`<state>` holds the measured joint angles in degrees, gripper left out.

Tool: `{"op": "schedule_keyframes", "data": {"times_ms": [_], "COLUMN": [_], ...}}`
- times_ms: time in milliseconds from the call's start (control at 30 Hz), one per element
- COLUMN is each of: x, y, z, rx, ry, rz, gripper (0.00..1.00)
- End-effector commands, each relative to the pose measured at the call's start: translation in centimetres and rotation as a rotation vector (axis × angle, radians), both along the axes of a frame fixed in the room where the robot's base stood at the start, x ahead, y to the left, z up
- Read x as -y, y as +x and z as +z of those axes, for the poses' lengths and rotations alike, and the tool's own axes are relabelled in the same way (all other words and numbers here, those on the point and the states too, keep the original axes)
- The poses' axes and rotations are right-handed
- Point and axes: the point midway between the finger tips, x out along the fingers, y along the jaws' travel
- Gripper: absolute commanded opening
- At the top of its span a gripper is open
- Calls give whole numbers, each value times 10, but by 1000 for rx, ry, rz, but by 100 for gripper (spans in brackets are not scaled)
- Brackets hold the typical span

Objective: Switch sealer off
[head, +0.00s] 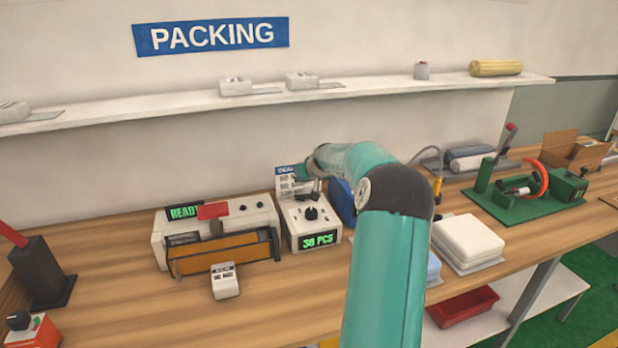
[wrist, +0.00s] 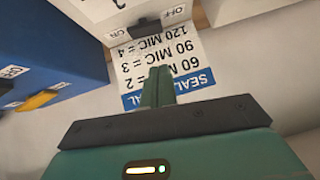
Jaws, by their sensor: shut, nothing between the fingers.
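The sealer (head: 160,240) is a white bench unit with a green READY display, a red bar and an orange front flap. Beside it stands a white control box (head: 300,238) with a black dial and a green PCS display. My gripper (head: 312,178) is above the back of this box, partly hidden by my arm. In the wrist view my gripper's fingers (wrist: 158,88) are shut and empty, in front of a SEAL settings card (wrist: 190,62). Just beyond the fingertips a grey switch (wrist: 144,27) sits between ON and OFF labels on a white surface. Its position is unclear.
A blue box (wrist: 45,45) with a yellow lever (wrist: 38,100) stands close beside the card. A small white device (head: 225,282) sits before the sealer. White pads (head: 468,240) and a green fixture (head: 525,200) are to the right. A shelf (head: 180,105) runs above.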

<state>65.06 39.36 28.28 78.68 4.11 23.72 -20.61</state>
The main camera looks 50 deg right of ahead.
Motion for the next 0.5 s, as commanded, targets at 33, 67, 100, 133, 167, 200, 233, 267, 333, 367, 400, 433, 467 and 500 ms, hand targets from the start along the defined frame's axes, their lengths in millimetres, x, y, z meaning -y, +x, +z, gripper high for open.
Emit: {"op": "schedule_keyframes", "data": {"times_ms": [33,67,100,133,167,200,233,267,333,367,400,433,467,500], "x": [2,4,6,8,9,10,10,9,8,7,7,7,7,6], "y": [8,12,17,20,24,28,26,26,27,27,27,27,27,27], "z": [-9,-14,-18,-23,-27,-32,-38,-43,-52,-56,-59,-62,-64,-65], "rx": [-1,-2,0,0,0,-1,-2,-2,-1,-1,-1,-1,-1,0], "ry": [0,1,2,2,1,0,2,2,2,2,2,1,1,0], "rz": [2,2,0,0,1,2,0,0,0,0,0,-1,-1,-1], "gripper": [0,0,0,0,0,0,0,0,0,0,0,0,0,0]}}
